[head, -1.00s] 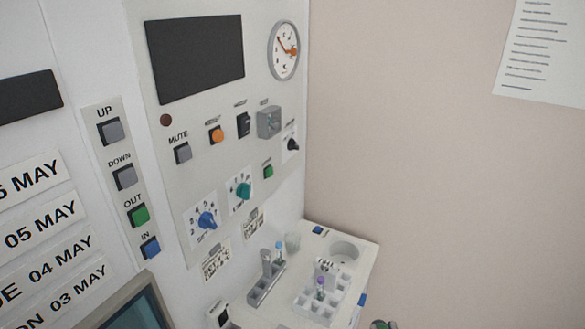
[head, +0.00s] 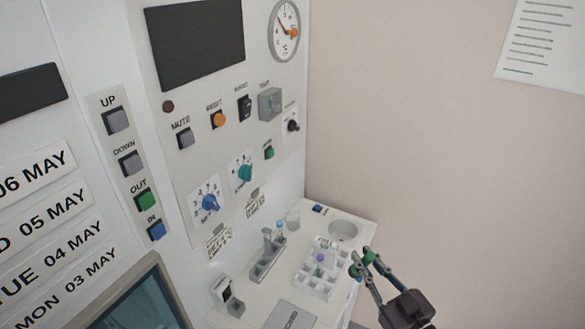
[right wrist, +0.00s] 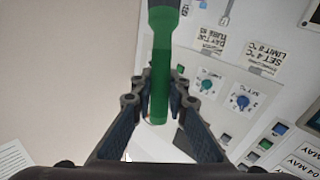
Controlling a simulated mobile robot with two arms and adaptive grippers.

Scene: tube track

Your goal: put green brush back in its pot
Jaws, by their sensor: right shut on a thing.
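The green brush (right wrist: 160,75) is a green stick with a dark grey top part in the right wrist view. My right gripper (right wrist: 158,95) is shut on it, with one finger on each side. In the head view the right gripper (head: 363,264) is beside the right edge of the white shelf, near the tube rack, with bits of green showing at its fingers. A small clear cup (head: 293,219) stands at the back of the shelf. A round white well (head: 343,230) is at the back right. I cannot tell which is the pot. My left gripper is out of view.
A white rack (head: 313,282) holds a purple-capped tube. A grey holder (head: 265,262) with a blue-capped tube stands to its left. A control panel (head: 222,130) with knobs and buttons rises behind. A screen (head: 140,300) is at lower left.

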